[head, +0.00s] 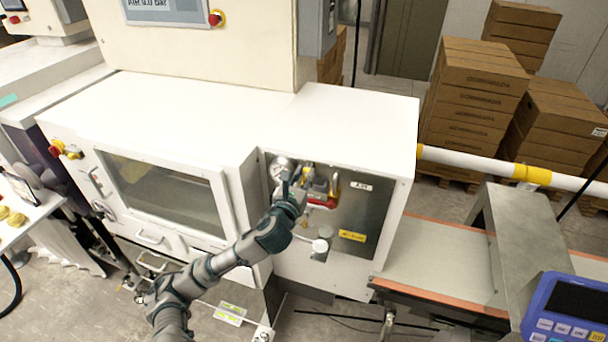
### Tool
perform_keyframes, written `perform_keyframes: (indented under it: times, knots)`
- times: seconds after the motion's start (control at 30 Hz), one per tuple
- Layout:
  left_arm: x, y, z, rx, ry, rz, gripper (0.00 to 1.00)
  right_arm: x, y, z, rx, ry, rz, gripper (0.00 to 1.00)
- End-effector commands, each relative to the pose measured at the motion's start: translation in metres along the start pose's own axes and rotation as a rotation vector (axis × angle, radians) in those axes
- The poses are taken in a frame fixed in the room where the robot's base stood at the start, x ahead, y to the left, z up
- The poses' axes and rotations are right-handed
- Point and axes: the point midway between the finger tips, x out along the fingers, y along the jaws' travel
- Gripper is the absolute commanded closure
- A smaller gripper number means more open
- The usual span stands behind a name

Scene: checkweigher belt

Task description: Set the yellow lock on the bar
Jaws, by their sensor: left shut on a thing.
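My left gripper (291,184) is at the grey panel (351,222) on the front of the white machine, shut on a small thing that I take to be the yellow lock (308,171). The fingers hide most of it. Just right of the fingers are a red part (323,204) and a small red-and-yellow piece (334,186) on the panel. I cannot tell which part is the bar, or whether the lock touches it. My right gripper is not in view.
A round gauge (281,166) is behind my gripper, and a pale round knob (320,245) is below it. Yellow items lie on a white table (35,215) at far left. A conveyor belt (432,258) and a blue keypad (566,308) are at right.

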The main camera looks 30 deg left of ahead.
Motion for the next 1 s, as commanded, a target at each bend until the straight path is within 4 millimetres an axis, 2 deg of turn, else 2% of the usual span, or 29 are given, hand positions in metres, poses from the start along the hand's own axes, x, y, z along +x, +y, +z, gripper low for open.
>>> perform_keyframes:
  times: [1.0]
  knots:
    - [0.0,0.0,-0.03,0.0,-0.001,0.0,1.0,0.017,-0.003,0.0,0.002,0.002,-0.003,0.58]
